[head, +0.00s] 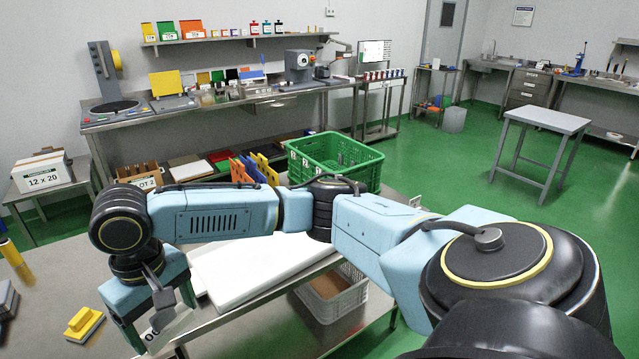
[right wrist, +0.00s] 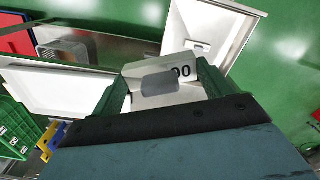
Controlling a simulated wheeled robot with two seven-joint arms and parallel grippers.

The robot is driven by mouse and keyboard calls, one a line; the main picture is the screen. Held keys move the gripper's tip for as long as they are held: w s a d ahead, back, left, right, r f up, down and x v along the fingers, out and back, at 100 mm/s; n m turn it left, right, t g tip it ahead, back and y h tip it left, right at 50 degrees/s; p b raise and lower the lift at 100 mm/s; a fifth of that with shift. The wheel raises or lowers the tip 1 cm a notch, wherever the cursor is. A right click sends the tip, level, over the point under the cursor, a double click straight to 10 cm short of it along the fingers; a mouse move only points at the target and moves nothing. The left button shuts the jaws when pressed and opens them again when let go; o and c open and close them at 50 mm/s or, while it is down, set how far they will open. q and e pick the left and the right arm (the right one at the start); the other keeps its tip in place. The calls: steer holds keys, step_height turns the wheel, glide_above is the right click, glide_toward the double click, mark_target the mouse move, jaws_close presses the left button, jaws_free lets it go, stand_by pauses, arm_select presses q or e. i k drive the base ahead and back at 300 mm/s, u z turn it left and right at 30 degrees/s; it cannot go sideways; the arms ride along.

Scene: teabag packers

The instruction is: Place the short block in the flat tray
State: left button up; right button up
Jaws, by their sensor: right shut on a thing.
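My right gripper (head: 170,320) is at the lower left of the head view, pointing down. Its green fingers are shut on a pale block (right wrist: 165,85), which has a grey patch and black print ending in "00" in the right wrist view. In the head view only a white part of the block (head: 160,335) shows below the fingers. I cannot tell its full length. A white flat tray (head: 240,280) lies on the steel table to the right of the gripper, partly behind my right arm. My left gripper is not in view.
A green crate (head: 335,165) stands beyond my arm, with orange, blue and yellow pieces (head: 255,168) left of it. A yellow block on a base (head: 84,323) sits left of the gripper. A pale crate (head: 335,305) is below the table's edge.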

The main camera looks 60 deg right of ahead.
mark_target(281, 262)
steer(key=z, duration=0.4)
steer(key=k, duration=0.9)
steer(key=z, duration=1.4)
steer(key=i, duration=2.05)
steer(key=u, duration=0.75)
